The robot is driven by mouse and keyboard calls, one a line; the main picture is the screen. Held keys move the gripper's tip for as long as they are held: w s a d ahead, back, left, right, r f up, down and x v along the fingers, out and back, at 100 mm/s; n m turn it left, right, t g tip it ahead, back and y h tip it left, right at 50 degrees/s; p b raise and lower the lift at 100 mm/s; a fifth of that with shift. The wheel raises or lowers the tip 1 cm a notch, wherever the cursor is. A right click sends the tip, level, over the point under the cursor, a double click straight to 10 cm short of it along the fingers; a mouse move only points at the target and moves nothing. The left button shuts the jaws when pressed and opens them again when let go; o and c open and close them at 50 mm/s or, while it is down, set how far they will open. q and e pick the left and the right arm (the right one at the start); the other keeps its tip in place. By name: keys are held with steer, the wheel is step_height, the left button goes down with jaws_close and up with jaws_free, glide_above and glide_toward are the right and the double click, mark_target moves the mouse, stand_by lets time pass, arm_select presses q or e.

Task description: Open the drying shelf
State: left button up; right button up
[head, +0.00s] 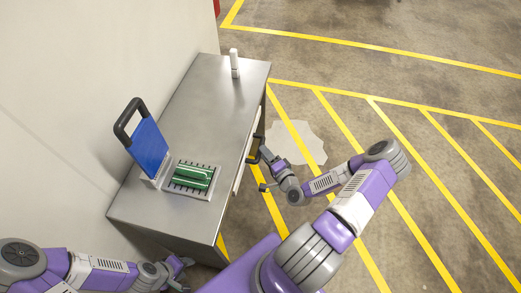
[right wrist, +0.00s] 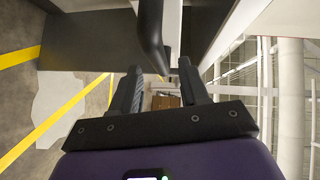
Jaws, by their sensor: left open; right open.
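The drying shelf appears to be the pale-fronted unit (head: 239,176) in the right side of the steel table, and its front looks closed. A dark handle bar (right wrist: 152,35) shows in the right wrist view, with its lower end close to the fingertips. My right gripper (head: 262,171) is open beside that side of the table; in the right wrist view its fingers (right wrist: 160,75) stand apart with nothing clamped between them. I cannot tell whether they touch the bar. My left gripper (head: 181,269) is open near the table's front edge, partly hidden.
The steel table (head: 205,115) carries a blue panel with a black handle (head: 148,146), a rack with a green piece (head: 192,177) and a white upright object (head: 234,63). A wall stands to the left. Floor with yellow lines lies open to the right.

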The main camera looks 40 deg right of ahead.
steer(key=shift+w+d+f+b, duration=0.15)
steer(key=shift+w+b, duration=0.05)
steer(key=shift+w, duration=0.9)
steer(key=shift+w+d+f+b, duration=0.1)
steer(key=shift+w+f+b, duration=0.05)
steer(key=shift+w, duration=0.9)
jaws_close()
